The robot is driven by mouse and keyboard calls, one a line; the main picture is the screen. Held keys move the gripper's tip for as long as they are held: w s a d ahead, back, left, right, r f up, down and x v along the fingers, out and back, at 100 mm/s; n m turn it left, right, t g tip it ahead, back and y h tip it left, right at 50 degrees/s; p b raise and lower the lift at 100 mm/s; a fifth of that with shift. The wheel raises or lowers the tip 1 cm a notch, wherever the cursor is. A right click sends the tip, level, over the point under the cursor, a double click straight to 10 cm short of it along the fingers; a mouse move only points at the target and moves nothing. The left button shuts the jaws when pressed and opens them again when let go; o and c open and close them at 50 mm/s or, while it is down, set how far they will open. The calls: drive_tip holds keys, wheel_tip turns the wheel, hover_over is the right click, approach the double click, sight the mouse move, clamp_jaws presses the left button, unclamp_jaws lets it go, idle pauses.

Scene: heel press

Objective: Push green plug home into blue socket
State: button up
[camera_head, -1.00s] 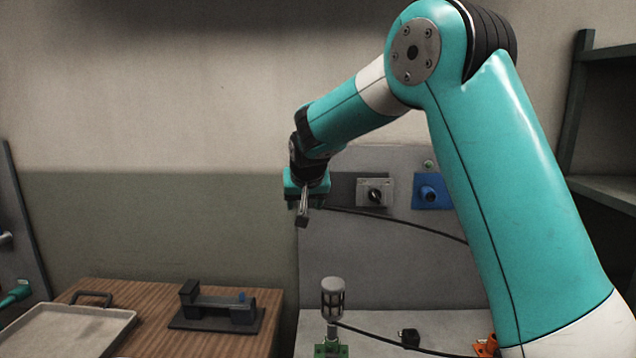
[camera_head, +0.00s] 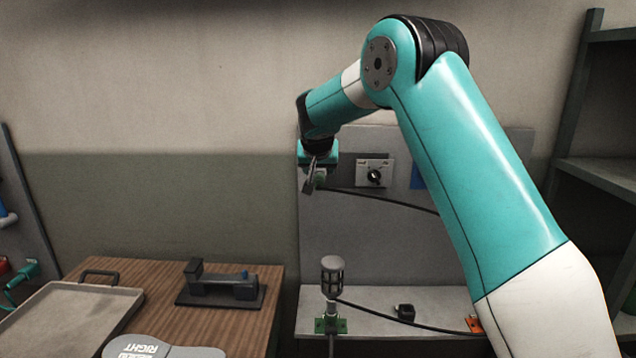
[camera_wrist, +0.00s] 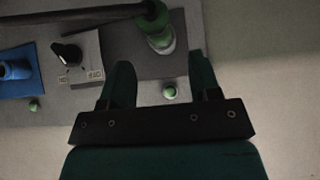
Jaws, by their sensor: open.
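My gripper (camera_head: 309,186) is open in front of the grey wall panel, left of the rotary switch. In the wrist view its two fingers (camera_wrist: 161,76) are apart with nothing between them held; a small green lamp (camera_wrist: 170,92) shows behind the gap. A green plug (camera_wrist: 157,32) with a black cable stands at a dark plate just beyond the fingertips; I cannot tell how deep it sits. In the head view my gripper largely covers it. The blue socket (camera_wrist: 16,72) is at the wrist view's left, apart from the gripper. In the head view only a sliver of its blue plate (camera_head: 416,175) shows beside my arm.
The rotary switch (camera_head: 374,173) lies between plug and blue socket. A black cable (camera_head: 385,200) runs across the panel. A caged lamp (camera_head: 332,277) stands on the ledge below. A wooden table (camera_head: 235,325) bears a tray (camera_head: 60,318) and a dark fixture (camera_head: 220,285). Shelves (camera_head: 600,172) stand at right.

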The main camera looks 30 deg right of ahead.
sight(319, 175)
drive_tip(key=shift+x, duration=3.35)
drive_tip(key=shift+b, duration=0.5)
drive_tip(key=c, duration=0.7)
drive_tip(key=o, duration=1.2)
drive_tip(key=b+v, duration=0.6)
drive_tip(key=v, duration=1.1)
drive_tip(key=shift+s+r, duration=0.15)
drive_tip(key=shift+r, duration=0.05)
